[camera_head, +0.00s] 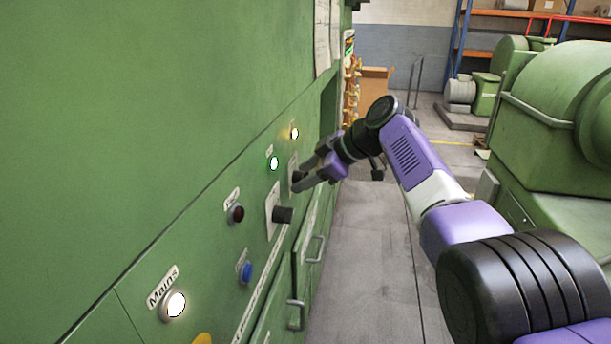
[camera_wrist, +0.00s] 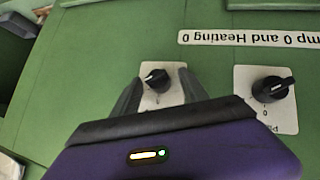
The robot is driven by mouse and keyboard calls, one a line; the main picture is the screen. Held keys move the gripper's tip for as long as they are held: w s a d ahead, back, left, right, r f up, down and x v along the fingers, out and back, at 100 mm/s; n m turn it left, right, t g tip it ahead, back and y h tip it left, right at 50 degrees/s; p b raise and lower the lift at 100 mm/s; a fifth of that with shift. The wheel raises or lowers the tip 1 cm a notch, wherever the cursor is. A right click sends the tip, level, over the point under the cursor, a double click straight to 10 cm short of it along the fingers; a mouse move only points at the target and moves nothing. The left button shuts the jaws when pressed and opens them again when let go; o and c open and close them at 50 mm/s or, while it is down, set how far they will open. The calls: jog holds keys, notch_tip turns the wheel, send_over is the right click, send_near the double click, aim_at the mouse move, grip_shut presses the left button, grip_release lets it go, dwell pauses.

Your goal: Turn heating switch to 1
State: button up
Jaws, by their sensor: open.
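The heating switch (camera_wrist: 155,79) is a black rotary knob on a white plate. In the upside-down wrist view, it shows between the two fingers of my gripper (camera_wrist: 160,84). My gripper is open, with a finger on each side of the knob; I cannot tell whether either touches it. The knob's pale mark points to the left in that view; its position numbers are mostly hidden or too small to read. In the head view, my gripper (camera_head: 300,181) is at the switch plate (camera_head: 293,169) and hides most of the knob.
A second black knob (camera_wrist: 272,89) on a white plate is close beside it, also in the head view (camera_head: 283,215). Lit lamps (camera_head: 274,163), a blue button (camera_head: 246,271) and door handles (camera_head: 296,314) share the green panel. Floor (camera_head: 375,255) is clear.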

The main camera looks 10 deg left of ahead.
jog(key=shift+b+v, duration=0.3)
jog(key=shift+v, duration=0.55)
jog(key=b+v, duration=0.1)
jog(key=v, duration=0.5)
jog(key=shift+s, duration=0.1)
